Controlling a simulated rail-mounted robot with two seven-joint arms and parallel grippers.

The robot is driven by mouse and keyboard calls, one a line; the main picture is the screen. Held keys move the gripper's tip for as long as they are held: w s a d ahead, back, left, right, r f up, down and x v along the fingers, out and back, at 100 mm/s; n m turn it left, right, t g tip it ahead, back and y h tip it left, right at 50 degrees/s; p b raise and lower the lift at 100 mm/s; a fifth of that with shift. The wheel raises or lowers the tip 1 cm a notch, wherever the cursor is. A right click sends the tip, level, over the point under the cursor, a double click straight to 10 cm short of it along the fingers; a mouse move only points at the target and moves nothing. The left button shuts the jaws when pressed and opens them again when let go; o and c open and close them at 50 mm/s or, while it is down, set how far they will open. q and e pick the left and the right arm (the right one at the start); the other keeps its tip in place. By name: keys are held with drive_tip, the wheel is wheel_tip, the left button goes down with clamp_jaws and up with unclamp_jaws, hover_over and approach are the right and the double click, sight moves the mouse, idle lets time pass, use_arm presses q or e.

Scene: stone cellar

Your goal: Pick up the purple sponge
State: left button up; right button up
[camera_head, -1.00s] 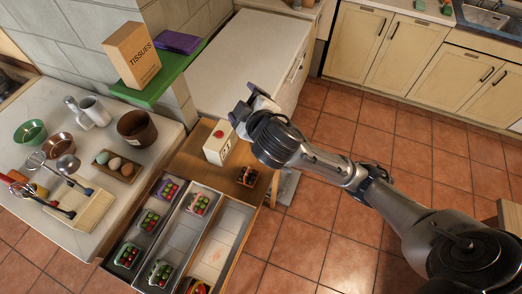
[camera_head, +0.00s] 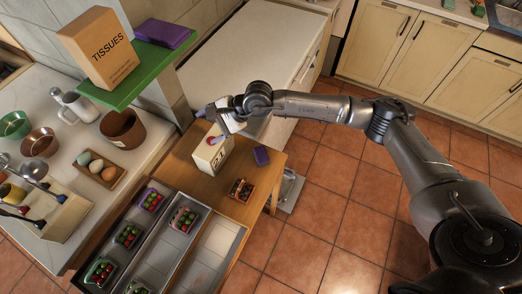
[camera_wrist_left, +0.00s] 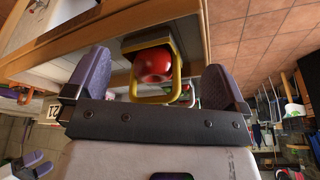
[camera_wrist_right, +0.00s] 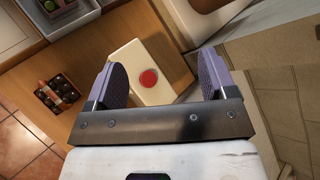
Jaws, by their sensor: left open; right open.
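A small purple block (camera_head: 261,155), which looks like the sponge, lies on the wooden table (camera_head: 238,210) in the head view. A larger flat purple thing (camera_head: 162,31) lies on the green shelf; I cannot tell what it is. My right gripper (camera_head: 209,124) is open and empty over a white box (camera_head: 213,157) with a red button, left of the small purple block. In the right wrist view the box (camera_wrist_right: 140,60) lies beyond the open fingers. My left gripper (camera_wrist_left: 155,80) is open in its wrist view, with a red round thing (camera_wrist_left: 153,66) and yellow loop beyond its fingers.
A small dark tray (camera_head: 241,190) sits near the purple block. A tissue box (camera_head: 100,48) stands on the green shelf (camera_head: 125,90). A pale countertop (camera_head: 245,50) behind is bare.

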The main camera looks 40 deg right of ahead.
drive_tip(key=s+d+f+n+g+h, duration=0.2)
drive_tip(key=d+f+n+g+h, duration=0.1)
drive_tip(key=d+f+n+h, duration=0.4)
drive_tip(key=n+g+h, duration=0.2)
drive_tip(key=n+g, duration=0.1)
drive_tip(key=n, duration=0.2)
hover_over(261, 153)
wheel_tip(261, 153, down, 9)
drive_tip(key=shift+w+a+r, duration=0.15)
drive_tip(key=shift+r, duration=0.05)
drive_tip(key=shift+s+f+p, duration=0.2)
drive_tip(key=shift+f+p, duration=0.05)
drive_tip(key=shift+f, duration=0.85)
drive_tip(key=shift+s+f+p, duration=0.15)
drive_tip(key=shift+f+p, duration=0.05)
drive_tip(key=shift+f, duration=1.6)
drive_tip(key=shift+c, duration=0.4)
drive_tip(key=c, duration=1)
drive_tip(key=shift+r, duration=0.1)
